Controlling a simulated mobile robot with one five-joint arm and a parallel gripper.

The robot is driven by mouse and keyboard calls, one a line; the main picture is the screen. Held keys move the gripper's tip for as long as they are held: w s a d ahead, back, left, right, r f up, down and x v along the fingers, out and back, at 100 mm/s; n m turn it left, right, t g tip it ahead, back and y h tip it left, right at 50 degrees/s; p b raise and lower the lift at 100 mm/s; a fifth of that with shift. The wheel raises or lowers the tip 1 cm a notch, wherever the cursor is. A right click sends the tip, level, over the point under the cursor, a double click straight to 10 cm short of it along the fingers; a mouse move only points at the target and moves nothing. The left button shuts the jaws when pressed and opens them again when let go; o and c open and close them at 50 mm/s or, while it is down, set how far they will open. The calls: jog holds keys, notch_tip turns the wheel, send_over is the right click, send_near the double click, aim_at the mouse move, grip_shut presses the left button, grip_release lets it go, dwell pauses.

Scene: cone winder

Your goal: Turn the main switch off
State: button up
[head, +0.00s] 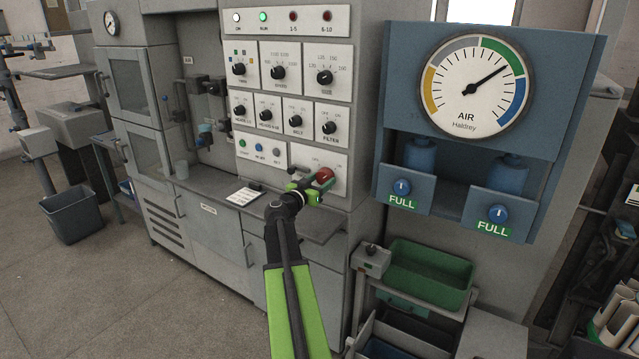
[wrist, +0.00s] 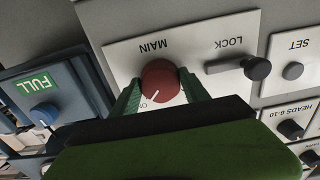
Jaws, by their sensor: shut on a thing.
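The main switch is a round red knob (wrist: 160,80) on a white plate marked MAIN, which appears upside down in the wrist view. Its white pointer line points to the lower left in that view, toward a small mark that looks like ON. My gripper (wrist: 160,88) has its green fingers on both sides of the knob and is shut on it. In the head view the red knob (head: 324,175) is at the lower right of the panel, with my gripper (head: 311,184) at it. My gripper covers part of the plate there.
A dark LOCK handle (wrist: 257,68) is beside the knob on the same plate. The ON lamp (head: 237,17) and green RUN lamp (head: 263,16) look lit. The AIR gauge (head: 474,85) stands at right.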

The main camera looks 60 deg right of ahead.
jog(key=c, duration=0.5)
jog(key=shift+a+f, duration=0.1)
jog(key=shift+a, duration=0.2)
jog(key=shift+d+r+n, duration=0.2)
jog(key=shift+d+n, duration=0.05)
jog(key=shift+n, duration=0.25)
jog(key=n, duration=0.6)
jog(key=shift+s+n, duration=0.15)
jog(key=shift+n, duration=0.25)
jog(key=n, duration=0.5)
jog(key=shift+s, duration=0.1)
jog(key=shift+o, duration=0.2)
jog(key=shift+d+n, duration=0.1)
jog(key=shift+n, duration=2.4)
